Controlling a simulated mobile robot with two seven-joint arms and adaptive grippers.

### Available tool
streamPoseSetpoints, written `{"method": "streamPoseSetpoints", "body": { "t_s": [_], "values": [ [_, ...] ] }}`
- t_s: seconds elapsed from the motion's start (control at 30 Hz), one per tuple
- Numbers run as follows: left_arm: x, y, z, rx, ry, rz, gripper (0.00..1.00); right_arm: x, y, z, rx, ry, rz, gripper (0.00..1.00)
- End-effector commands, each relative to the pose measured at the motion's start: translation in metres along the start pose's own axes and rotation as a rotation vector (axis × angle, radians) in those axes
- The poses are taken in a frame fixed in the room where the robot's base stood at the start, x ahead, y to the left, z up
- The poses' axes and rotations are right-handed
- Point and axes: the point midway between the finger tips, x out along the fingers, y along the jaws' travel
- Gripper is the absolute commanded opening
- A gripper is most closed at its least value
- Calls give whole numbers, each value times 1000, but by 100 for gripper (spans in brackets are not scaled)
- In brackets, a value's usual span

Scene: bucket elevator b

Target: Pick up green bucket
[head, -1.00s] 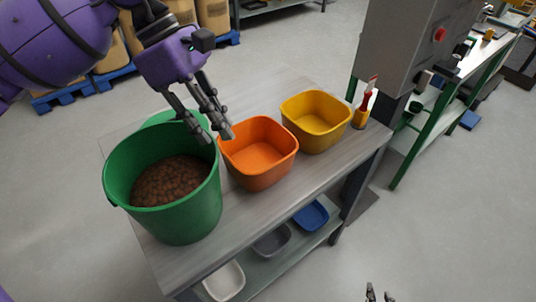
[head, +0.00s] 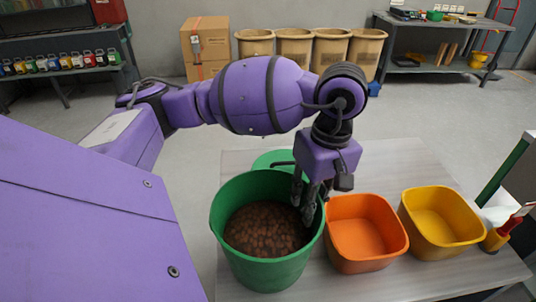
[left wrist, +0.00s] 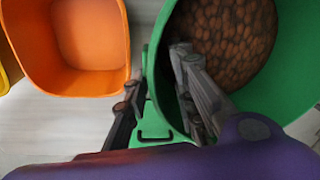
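The green bucket (head: 262,272) stands upright on the grey table and holds brown pellets (head: 268,230). It also shows in the left wrist view (left wrist: 292,95). My left gripper (head: 308,208) points down at the bucket's rim on the side by the orange bin. In the left wrist view my left gripper (left wrist: 158,75) is open and straddles the rim, with one finger outside the wall and the others inside above the pellets. A gap shows between the fingers and the wall; firm contact cannot be seen. My right gripper is out of view.
An orange bin (head: 366,262) stands right beside the bucket, with a yellow bin (head: 447,245) farther right. A flat green piece (head: 277,157) shows behind the bucket. A red-handled tool (head: 508,226) is at the table's right. The table (head: 385,165) is clear behind the bins.

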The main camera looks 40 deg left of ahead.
Motion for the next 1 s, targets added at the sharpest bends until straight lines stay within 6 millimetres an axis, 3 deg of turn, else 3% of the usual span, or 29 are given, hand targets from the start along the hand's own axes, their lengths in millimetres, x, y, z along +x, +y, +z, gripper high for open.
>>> {"method": "streamPoseSetpoints", "body": {
  "t_s": [0.2, 0.47, 0.67, 1.0],
  "values": [
    [26, -1, 0, -1, 0, 1, 24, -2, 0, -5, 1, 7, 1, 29],
    [29, 0, -1, 0, 1, 3, 24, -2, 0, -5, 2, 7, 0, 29],
    [28, 0, -1, -1, 1, 3, 0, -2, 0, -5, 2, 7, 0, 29],
    [27, 0, -1, -1, 2, 6, 0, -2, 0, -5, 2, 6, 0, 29]
  ]
}}
